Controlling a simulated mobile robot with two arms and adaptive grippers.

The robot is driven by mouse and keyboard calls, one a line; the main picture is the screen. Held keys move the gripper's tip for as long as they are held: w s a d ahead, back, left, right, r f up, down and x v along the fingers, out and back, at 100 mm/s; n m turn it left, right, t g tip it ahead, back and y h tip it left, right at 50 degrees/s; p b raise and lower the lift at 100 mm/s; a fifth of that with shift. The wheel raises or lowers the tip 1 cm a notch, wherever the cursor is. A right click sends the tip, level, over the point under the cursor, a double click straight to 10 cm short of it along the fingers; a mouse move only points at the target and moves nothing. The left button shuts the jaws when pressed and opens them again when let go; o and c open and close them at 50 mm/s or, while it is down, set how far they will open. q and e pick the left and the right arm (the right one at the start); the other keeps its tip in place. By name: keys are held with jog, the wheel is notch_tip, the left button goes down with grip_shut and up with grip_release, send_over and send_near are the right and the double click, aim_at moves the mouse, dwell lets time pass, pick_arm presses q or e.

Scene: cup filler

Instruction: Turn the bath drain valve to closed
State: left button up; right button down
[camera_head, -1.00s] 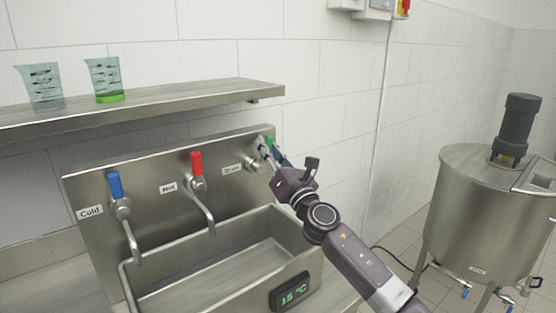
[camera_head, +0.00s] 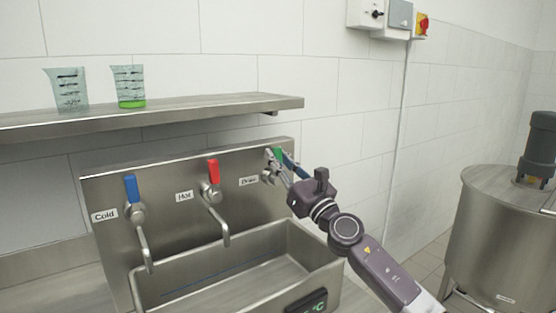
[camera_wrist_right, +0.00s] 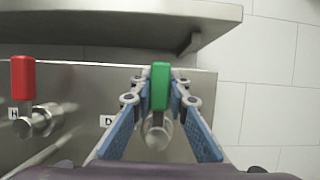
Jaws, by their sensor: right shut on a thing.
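The drain valve has a green handle (camera_head: 279,154) on the steel back panel, beside the "Drain" label (camera_head: 249,182). In the right wrist view the green handle (camera_wrist_right: 160,86) stands upright above its round steel valve body (camera_wrist_right: 157,133). My right gripper (camera_head: 284,163) is at this handle, with its fingers shut on it. In the right wrist view the blue-padded fingers of my right gripper (camera_wrist_right: 160,95) lie on both sides of the handle. My left gripper is not in view.
A cold tap with a blue handle (camera_head: 132,188) and a hot tap with a red handle (camera_head: 213,171) are to the left, above the steel bath (camera_head: 335,262). A shelf (camera_head: 190,108) with two beakers hangs above. A steel tank (camera_head: 495,235) stands at right.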

jog(key=shift+a+f, duration=0.1)
jog(key=shift+f, duration=0.1)
jog(key=c, duration=1.8)
grip_release()
jog(key=shift+r, duration=0.1)
jog(key=shift+c, duration=0.2)
jog(key=v, duration=1.2)
